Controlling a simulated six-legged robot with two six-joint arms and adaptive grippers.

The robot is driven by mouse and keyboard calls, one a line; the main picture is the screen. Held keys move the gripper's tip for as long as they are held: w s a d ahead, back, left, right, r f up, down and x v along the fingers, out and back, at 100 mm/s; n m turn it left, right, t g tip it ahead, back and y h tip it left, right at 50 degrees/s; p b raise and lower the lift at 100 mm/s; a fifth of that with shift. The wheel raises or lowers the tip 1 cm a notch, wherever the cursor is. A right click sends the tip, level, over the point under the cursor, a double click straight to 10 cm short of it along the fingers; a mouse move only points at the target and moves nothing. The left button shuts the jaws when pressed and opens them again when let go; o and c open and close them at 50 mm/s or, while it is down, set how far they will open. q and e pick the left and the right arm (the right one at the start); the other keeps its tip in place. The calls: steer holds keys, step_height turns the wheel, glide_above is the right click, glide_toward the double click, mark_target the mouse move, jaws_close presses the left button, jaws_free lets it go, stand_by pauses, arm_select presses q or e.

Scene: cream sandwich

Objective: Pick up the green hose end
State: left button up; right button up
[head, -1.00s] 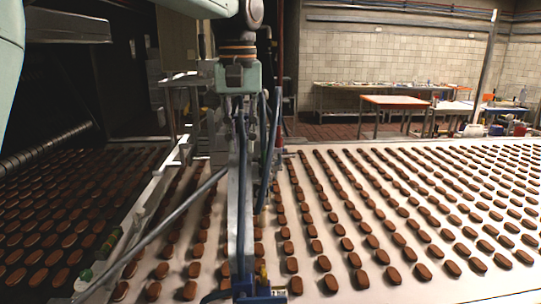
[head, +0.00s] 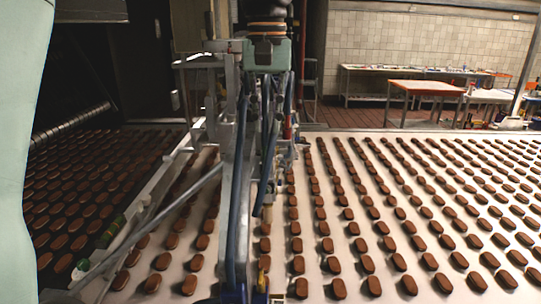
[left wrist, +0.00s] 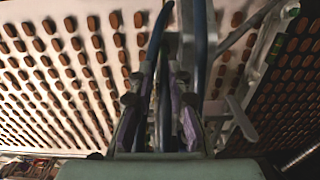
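My left gripper (head: 267,92) hangs over the upright metal frame at the middle of the head view. In the left wrist view its two fingers (left wrist: 157,95) with purple pads stand apart, so it is open. Dark and blue hoses run past and between the fingers. I cannot tell whether they touch. Blue hoses (head: 237,185) run down the frame in the head view. No green hose end shows clearly. Small green fittings (head: 84,264) sit on the side rail, and I cannot tell whether one is a hose end. My right gripper is not in view.
A white conveyor (head: 325,275) with rows of brown biscuits fills the right. A darker belt (head: 45,210) with biscuits lies left of the rail. A slanted grey bar (head: 165,210) crosses left of the frame. Tables (head: 425,88) stand far behind.

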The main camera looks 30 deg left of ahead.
mark_target(265, 145)
arm_select(q)
steer(key=f, duration=0.4)
steer(key=a+f+p, duration=0.1)
steer(key=f, duration=0.1)
steer(key=shift+w+f, duration=0.3)
steer(key=shift+f, duration=0.05)
steer(key=shift+d+f, duration=0.1)
steer(key=shift+s+d, duration=0.1)
steer(key=shift+s, duration=0.1)
steer(key=shift+s+r, duration=0.2)
steer(key=shift+s, duration=0.1)
steer(key=shift+c, duration=0.4)
steer(key=shift+w, duration=0.15)
jaws_close()
steer(key=shift+w+f, duration=0.1)
steer(key=shift+w, duration=0.05)
